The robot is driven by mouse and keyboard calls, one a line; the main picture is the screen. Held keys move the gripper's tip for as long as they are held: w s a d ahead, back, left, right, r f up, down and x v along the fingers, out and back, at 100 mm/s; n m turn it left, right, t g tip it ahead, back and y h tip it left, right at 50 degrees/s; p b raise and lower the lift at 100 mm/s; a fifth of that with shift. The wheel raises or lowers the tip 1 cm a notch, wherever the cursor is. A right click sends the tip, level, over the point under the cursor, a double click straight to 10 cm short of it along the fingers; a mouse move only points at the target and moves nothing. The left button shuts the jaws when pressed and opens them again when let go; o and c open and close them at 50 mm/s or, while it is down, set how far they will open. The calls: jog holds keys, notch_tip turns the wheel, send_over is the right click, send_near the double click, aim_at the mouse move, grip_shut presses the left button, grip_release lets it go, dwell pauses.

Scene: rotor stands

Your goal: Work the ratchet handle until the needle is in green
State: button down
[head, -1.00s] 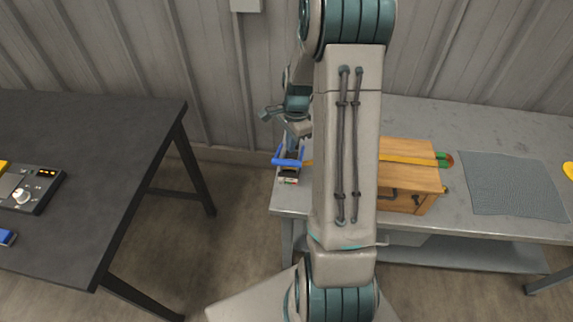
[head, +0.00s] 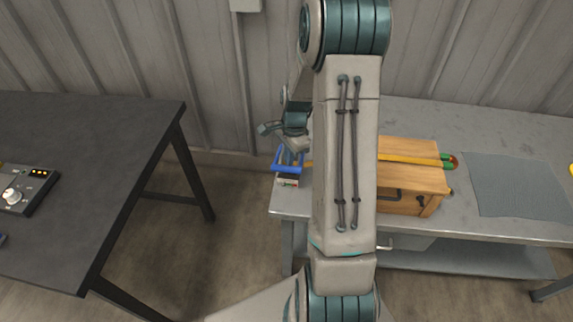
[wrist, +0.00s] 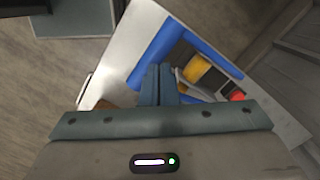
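The ratchet (head: 288,182) sits at the left end of the grey workbench, with a small coloured gauge on its front. The needle is too small to read. Its blue U-shaped handle (head: 286,169) is on top; in the wrist view the handle (wrist: 156,52) frames a yellow strap roll (wrist: 197,69) and a red spot. My gripper (head: 283,133) is just above and behind the handle in the head view. In the wrist view its fingers (wrist: 159,84) are together over the handle's opening, with nothing visible between them. Whether they touch the handle cannot be told.
A yellow strap (head: 410,159) crosses a wooden chest (head: 408,190) on the workbench (head: 455,213). A grey mat (head: 515,187) lies to the right. A dark table (head: 90,150) with a control box (head: 28,190) stands left, across a floor gap.

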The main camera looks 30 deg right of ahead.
notch_tip(320, 180, down, 3)
jog(key=shift+f+b, duration=0.15)
jog(key=shift+b, duration=0.8)
jog(key=shift+w+d+r+p, duration=0.15)
jog(key=shift+d+r, duration=0.15)
jog(key=shift+d, duration=0.45)
jog(key=shift+d+r+p, duration=0.15)
jog(key=shift+d+r, duration=0.1)
jog(key=shift+d, duration=0.55)
jog(key=shift+r, duration=0.1)
notch_tip(320, 180, up, 14)
jog(key=b, duration=0.1)
jog(key=shift+w+d, duration=0.15)
jog(key=shift+d, duration=0.15)
jog(key=shift+f, duration=0.2)
